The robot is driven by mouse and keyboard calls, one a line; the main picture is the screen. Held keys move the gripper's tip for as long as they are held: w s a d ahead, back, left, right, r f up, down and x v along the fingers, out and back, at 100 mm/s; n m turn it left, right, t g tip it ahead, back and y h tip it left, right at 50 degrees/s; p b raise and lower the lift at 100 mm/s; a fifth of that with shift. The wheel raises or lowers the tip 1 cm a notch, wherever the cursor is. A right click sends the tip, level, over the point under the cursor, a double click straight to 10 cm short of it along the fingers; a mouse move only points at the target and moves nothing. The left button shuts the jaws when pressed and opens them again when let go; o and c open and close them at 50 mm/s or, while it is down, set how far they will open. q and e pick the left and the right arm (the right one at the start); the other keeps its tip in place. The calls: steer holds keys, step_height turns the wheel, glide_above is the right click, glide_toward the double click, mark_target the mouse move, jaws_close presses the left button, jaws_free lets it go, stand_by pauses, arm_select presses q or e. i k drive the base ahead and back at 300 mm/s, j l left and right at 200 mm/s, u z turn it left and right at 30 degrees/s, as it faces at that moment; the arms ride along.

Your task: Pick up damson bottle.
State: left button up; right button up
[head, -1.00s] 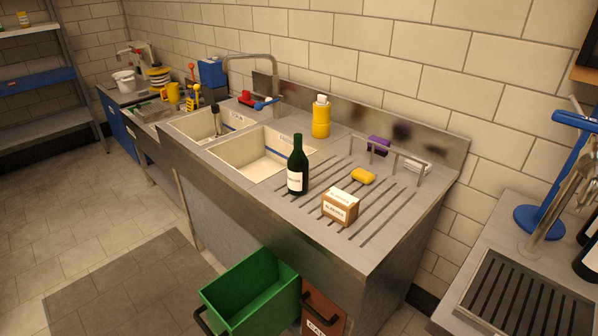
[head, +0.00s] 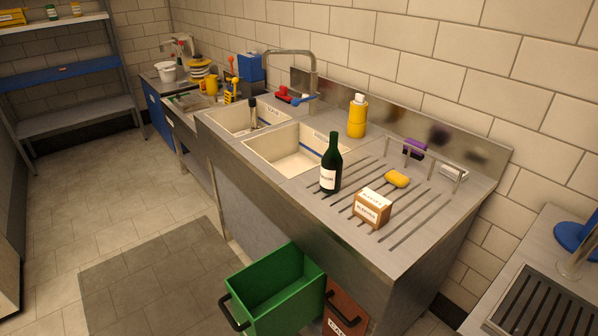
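A dark green bottle (head: 331,164) with a white label stands upright on the ribbed steel drainboard (head: 408,236), just right of the sink basin. The label's lettering is too small for me to read surely, so I cannot confirm that it is the damson bottle. A small brown box (head: 371,209) with white labels sits close to its right. Neither of my grippers shows in the head view.
A green bin (head: 276,286) and a brown bin (head: 345,311) stand below the counter's front edge. The floor at left is clear.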

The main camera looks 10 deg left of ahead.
mark_target(331, 166)
steer(key=k+j+z, duration=0.1)
steer(key=j+z, duration=0.2)
steer(key=z, duration=0.15)
steer(key=k+j+z, duration=0.15)
steer(key=j+z, duration=0.15)
steer(key=z, duration=0.15)
steer(key=k+j+z, duration=0.2)
steer(key=z, duration=0.25)
